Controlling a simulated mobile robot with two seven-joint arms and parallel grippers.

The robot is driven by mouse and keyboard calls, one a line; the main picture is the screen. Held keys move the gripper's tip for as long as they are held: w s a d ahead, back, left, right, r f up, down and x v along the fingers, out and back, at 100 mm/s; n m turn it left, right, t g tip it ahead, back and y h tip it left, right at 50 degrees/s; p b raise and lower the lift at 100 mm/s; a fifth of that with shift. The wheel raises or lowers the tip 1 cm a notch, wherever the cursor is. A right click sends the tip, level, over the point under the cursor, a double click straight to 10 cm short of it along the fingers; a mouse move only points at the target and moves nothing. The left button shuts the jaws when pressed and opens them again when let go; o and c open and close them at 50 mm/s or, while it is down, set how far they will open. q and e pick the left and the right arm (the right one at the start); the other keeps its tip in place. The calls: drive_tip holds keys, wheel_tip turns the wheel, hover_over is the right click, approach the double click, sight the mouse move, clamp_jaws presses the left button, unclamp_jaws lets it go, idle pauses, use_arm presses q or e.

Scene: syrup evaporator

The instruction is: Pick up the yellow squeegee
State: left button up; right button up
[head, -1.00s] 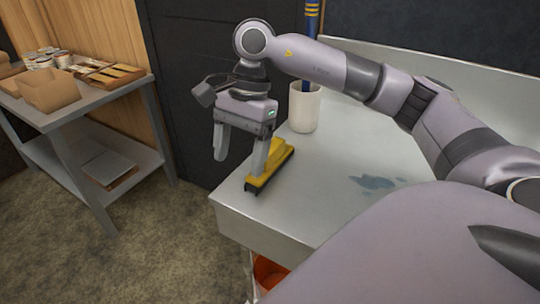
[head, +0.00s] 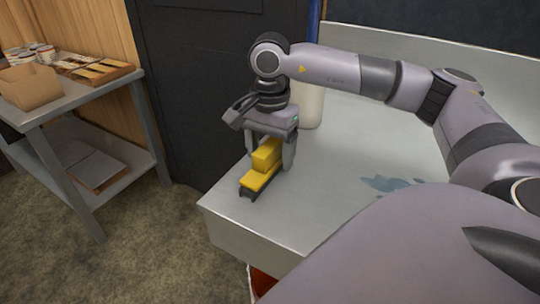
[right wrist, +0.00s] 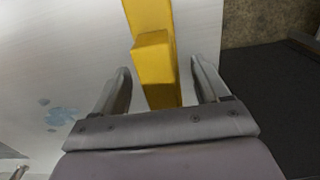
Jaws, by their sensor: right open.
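The yellow squeegee (head: 259,179) lies on the metal counter near its left front corner, with a raised yellow block on a dark-edged base. My right gripper (head: 270,160) is open above it, with one finger on either side of the raised block. In the right wrist view the squeegee (right wrist: 155,68) runs between the two open fingers (right wrist: 162,78), with a gap on both sides. The fingers do not appear closed on it. My left gripper is not in view.
The metal counter (head: 325,185) has a bluish wet patch (head: 388,183). A white container (head: 309,107) stands behind my right gripper. A side table (head: 75,103) at the left holds a cardboard box (head: 35,91) and jars. An orange bucket (head: 262,281) is under the counter.

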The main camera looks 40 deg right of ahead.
drive_tip(key=shift+f, duration=0.35)
drive_tip(key=c, duration=1.2)
drive_tip(key=shift+c, duration=0.2)
drive_tip(key=shift+r, duration=0.2)
wheel_tip(320, 180, up, 12)
drive_tip(key=p, duration=0.1)
wheel_tip(320, 180, up, 8)
drive_tip(key=p, duration=0.5)
hover_over(269, 144)
drive_tip(key=shift+d+f+b, duration=0.1)
drive_tip(key=shift+b, duration=0.2)
